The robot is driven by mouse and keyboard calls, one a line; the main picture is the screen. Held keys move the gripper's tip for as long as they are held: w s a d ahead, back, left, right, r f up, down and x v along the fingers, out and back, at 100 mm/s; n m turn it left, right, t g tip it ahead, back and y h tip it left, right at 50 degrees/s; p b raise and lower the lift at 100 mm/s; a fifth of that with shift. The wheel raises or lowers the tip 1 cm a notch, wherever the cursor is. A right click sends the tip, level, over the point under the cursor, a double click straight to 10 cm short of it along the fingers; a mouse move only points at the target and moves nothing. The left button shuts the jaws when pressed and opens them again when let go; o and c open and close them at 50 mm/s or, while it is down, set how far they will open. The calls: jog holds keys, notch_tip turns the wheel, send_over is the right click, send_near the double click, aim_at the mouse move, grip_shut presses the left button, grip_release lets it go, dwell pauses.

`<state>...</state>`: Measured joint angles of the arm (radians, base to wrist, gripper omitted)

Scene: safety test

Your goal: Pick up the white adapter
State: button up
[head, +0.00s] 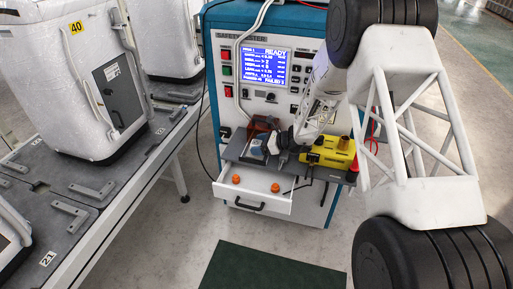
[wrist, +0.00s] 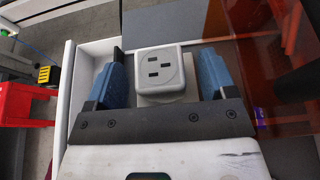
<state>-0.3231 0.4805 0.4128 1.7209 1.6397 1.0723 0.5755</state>
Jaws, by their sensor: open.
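The white adapter (wrist: 160,72), a rounded square block with three dark slots, shows in the wrist view. It lies between the two blue fingers of my gripper (wrist: 163,62). The fingers are open, with a visible gap on each side of the adapter. The lower edge of the adapter is close to the dark gripper body. In the head view my gripper (head: 278,144) is low over the grey shelf of the tester, left of a yellow device. I cannot clearly make out the adapter there.
The yellow device (head: 330,153) stands close right of my gripper. A white drawer (head: 248,203) with two orange knobs is open below the shelf. In the wrist view, a reddish see-through panel (wrist: 275,60) stands right and a red object (wrist: 22,103) left.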

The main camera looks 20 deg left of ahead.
aim_at(255, 142)
jog(key=shift+x, duration=0.8)
jog(key=c, duration=1)
jog(key=shift+r, duration=0.1)
jog(key=shift+r, duration=0.8)
notch_tip(255, 142, up, 2)
jog(key=s+d, duration=0.2)
jog(key=s, duration=0.2)
jog(key=s+d, duration=0.3)
jog(key=s, duration=0.2)
jog(key=s+d+r, duration=0.1)
jog(key=s+d, duration=0.1)
jog(key=s, duration=0.3)
jog(key=shift+d+r, duration=0.1)
jog(key=shift+d, duration=0.3)
